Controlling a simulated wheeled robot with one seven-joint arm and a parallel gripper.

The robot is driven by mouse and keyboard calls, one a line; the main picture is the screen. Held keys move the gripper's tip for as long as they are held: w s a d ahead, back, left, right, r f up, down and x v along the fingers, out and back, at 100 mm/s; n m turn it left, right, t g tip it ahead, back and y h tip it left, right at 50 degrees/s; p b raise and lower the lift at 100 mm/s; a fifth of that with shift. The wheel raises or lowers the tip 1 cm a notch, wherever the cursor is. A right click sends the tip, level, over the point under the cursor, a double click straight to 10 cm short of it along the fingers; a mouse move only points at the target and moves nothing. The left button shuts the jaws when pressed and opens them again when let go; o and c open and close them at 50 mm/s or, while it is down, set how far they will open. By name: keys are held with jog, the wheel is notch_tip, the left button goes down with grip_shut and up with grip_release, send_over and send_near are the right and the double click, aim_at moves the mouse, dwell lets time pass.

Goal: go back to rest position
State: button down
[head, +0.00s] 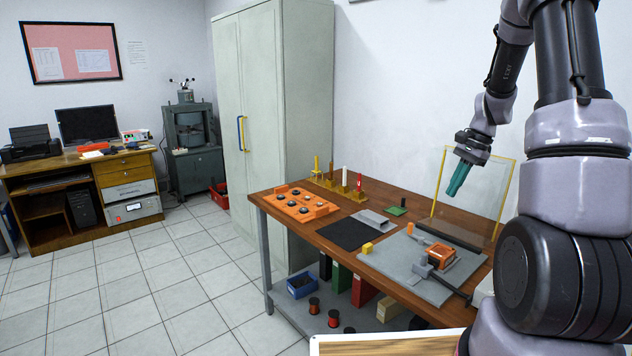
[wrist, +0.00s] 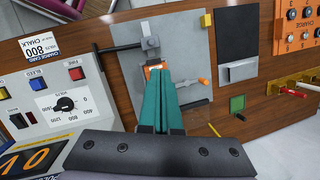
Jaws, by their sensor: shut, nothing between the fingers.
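My gripper (head: 457,183) is raised above the right part of the wooden workbench (head: 290,222), its teal fingers pointing down and to the left. The fingers are together with nothing between them. In the wrist view the gripper (wrist: 167,74) covers part of a grey plate (wrist: 187,50). An orange block-like part (head: 440,256) sits on that plate, with a dark clamp and rod beside it. The fingers look well above the bench in the head view.
A control box with a dial (wrist: 62,102) is at the wrist view's left. Floor on the left is clear.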

jog(key=s+a+r+n+t, duration=0.1)
jog(key=s+a+r, duration=0.2)
jog(key=r, duration=0.2)
jog(key=s+a+r+n+t+h, duration=0.1)
jog(key=s+a+r+n, duration=0.15)
jog(key=r, duration=0.35)
jog(key=s+a+r+n+t, duration=0.1)
jog(key=s+a+r, duration=0.3)
jog(key=r, duration=0.1)
jog(key=s+a+r+n+t, duration=0.2)
jog(key=s+r, duration=0.1)
jog(key=s, duration=0.4)
jog(key=s+a+r+n+t, duration=0.1)
jog(key=s+a+r+n, duration=0.1)
jog(key=s, duration=0.5)
jog(key=shift+a+r+n+t+h, duration=0.3)
jog(key=shift+a+r+n+t, duration=0.1)
jog(key=shift+a+r, duration=0.4)
